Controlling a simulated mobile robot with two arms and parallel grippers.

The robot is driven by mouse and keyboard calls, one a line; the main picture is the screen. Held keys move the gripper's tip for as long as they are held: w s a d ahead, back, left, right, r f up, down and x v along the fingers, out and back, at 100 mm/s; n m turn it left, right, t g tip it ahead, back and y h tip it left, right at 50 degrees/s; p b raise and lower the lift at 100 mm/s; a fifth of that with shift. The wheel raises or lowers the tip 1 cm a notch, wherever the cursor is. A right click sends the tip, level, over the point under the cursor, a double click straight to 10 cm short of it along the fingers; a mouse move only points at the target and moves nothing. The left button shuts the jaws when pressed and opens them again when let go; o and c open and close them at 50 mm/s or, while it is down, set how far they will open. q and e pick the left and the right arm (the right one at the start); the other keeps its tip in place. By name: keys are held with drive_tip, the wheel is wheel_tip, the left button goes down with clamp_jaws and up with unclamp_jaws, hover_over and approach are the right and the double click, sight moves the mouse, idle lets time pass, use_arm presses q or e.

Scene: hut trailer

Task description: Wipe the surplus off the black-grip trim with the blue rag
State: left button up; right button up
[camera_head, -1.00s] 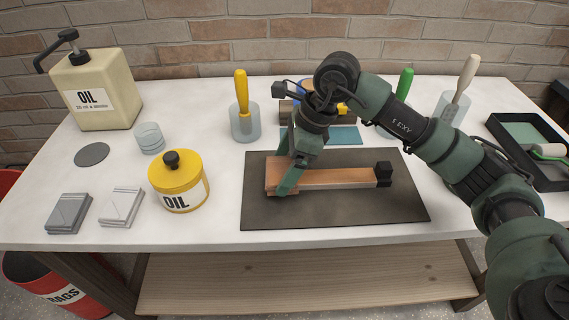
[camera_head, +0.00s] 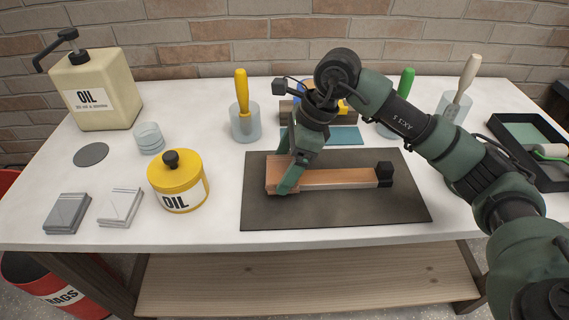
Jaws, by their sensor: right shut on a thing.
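The trim (camera_head: 340,178) is a long orange-brown wooden strip lying flat on a dark mat (camera_head: 335,212). Its black grip (camera_head: 384,174) is at its right end. My right gripper (camera_head: 287,180) points down at the trim's left end, with a green finger across the near side. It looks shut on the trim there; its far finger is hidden. A flat blue-teal cloth (camera_head: 345,135), which looks like the blue rag, lies behind the mat, partly hidden by my gripper. My left gripper is not in view.
A yellow oil tin (camera_head: 178,185) and grey and white blocks stand left of the mat. A beige oil can (camera_head: 97,95) is at the back left. Cups with yellow (camera_head: 241,92), green (camera_head: 404,84) and cream (camera_head: 465,80) handled tools stand behind. A black tray (camera_head: 510,150) is at the right.

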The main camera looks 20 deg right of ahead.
wheel_tip(320, 180, up, 7)
drive_tip(key=p, duration=0.3)
drive_tip(key=shift+p, duration=0.4)
